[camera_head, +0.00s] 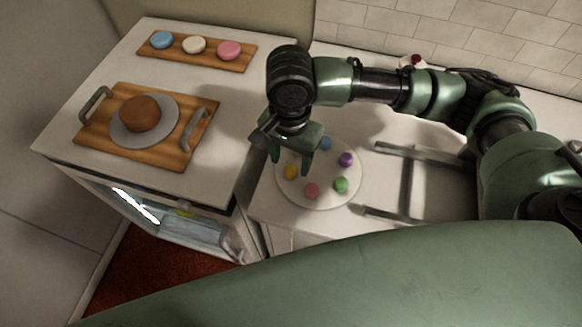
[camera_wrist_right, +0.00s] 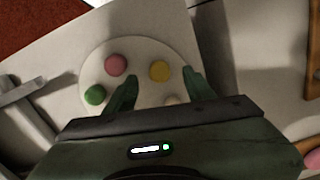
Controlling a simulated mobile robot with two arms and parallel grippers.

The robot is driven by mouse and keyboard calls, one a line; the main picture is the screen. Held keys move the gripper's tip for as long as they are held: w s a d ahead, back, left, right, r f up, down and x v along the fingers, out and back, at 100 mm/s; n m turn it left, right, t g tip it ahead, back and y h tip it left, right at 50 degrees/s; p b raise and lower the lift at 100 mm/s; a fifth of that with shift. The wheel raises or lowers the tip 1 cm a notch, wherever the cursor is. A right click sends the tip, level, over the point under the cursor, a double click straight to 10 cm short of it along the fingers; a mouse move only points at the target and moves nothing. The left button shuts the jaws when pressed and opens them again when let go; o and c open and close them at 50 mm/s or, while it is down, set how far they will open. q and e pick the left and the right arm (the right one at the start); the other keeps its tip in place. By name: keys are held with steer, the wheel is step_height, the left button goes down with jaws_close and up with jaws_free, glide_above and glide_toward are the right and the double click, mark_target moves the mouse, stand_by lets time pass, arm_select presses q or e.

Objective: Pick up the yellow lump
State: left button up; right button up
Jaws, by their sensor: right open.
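The yellow lump (camera_head: 291,172) sits on a round white plate (camera_head: 322,203) with pink, green, purple and blue lumps. In the right wrist view the yellow lump (camera_wrist_right: 160,71) shows beyond and between the fingertips, on the plate (camera_wrist_right: 139,48). My right gripper (camera_head: 291,165) is open and empty, pointing down over the plate's left part, with the yellow lump close by its fingers. It also shows in the right wrist view (camera_wrist_right: 160,76). Whether a finger touches the lump, I cannot tell. My left gripper is not in view.
On the plate are a pink lump (camera_head: 312,191), a green lump (camera_head: 341,184), a purple lump (camera_head: 345,159) and a blue lump (camera_head: 325,143). To the left, a wooden board (camera_head: 178,112) holds a brown cake on a grey disc. A second board (camera_head: 236,63) holds macaron-like pieces.

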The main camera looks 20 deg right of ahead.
mark_target(291, 172)
step_height(291, 172, down, 2)
steer(key=shift+d+f, duration=0.1)
steer(key=shift+f, duration=0.45)
steer(key=c, duration=1.2)
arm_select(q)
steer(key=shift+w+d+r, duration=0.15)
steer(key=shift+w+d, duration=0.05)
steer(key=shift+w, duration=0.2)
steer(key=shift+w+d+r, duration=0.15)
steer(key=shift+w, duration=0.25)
arm_select(e)
jaws_close()
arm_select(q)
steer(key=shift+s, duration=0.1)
arm_select(e)
steer(key=shift+r, duration=0.1)
